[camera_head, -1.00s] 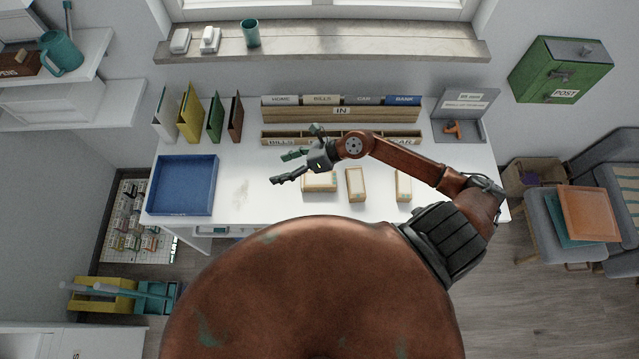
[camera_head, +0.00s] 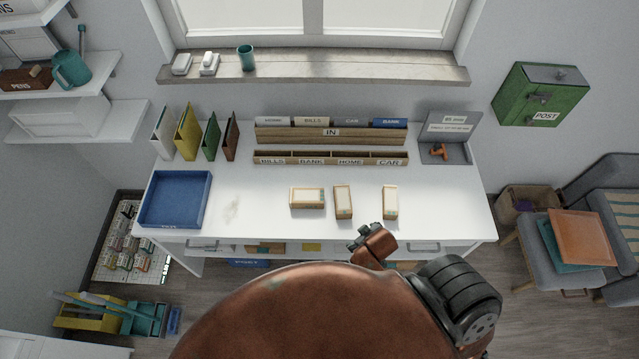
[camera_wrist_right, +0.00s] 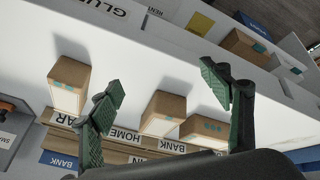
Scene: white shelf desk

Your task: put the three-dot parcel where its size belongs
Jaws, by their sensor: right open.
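Three tan parcels stand on the white desk (camera_head: 260,225): a left one lying wide (camera_head: 307,197), a middle one (camera_head: 343,202) and a right one (camera_head: 390,202). The right wrist view shows the right parcel (camera_wrist_right: 68,85), the middle one (camera_wrist_right: 163,113) and the left one (camera_wrist_right: 203,131), partly behind my finger. Teal marks show on them, but I cannot count dots with certainty. My right gripper (camera_wrist_right: 160,84) is open and empty, apart from the parcels. In the head view its wrist is by the desk's front edge, fingers unclear. My left gripper is out of view.
A blue tray (camera_head: 175,199) sits at the desk's left. A low labelled rack (camera_head: 330,158) and a taller IN sorter (camera_head: 330,138) stand behind the parcels. A grey stand (camera_head: 445,137) is at back right. A shelf beneath the desk holds a brown box (camera_wrist_right: 245,45).

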